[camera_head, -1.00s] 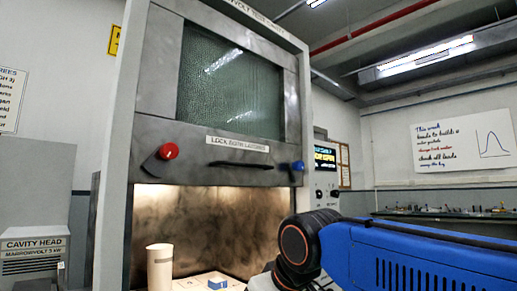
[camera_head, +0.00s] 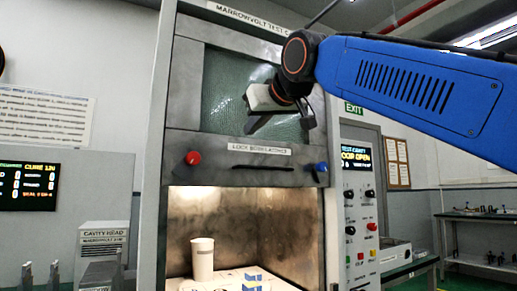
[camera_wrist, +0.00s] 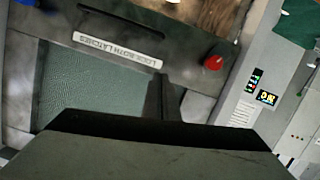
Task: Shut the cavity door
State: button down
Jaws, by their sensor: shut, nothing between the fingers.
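The cavity door (camera_head: 187,90) is a grey metal sash with a green textured window (camera_head: 222,85). It sits raised, with the lit cavity open below it. On its lower band are a dark bar handle (camera_head: 263,168), a red-knobbed latch (camera_head: 193,158) at left and a blue-knobbed latch (camera_head: 322,168) at right. My gripper (camera_head: 258,126) is shut and empty in front of the window, above the handle. In the wrist view, which looks inverted, the handle (camera_wrist: 110,20) and red knob (camera_wrist: 214,62) show beyond my fingers (camera_wrist: 163,90). Contact with the door cannot be told.
A white cup (camera_head: 203,260) and a small blue-and-white block (camera_head: 252,282) stand on the cavity floor. A control panel (camera_head: 360,205) at right has a display reading "DOOR OPEN". A grey cavity head box (camera_head: 103,240) stands at left. A bench (camera_head: 480,218) is far right.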

send_near(241, 156)
jog(key=a, duration=0.4)
jog(key=shift+w+d+f, duration=0.1)
jog(key=shift+w+f, duration=0.15)
jog(key=shift+f, duration=0.6)
jog(key=shift+w+d+f, duration=0.1)
jog(key=shift+w+f, duration=0.1)
jog(key=shift+f, duration=0.7)
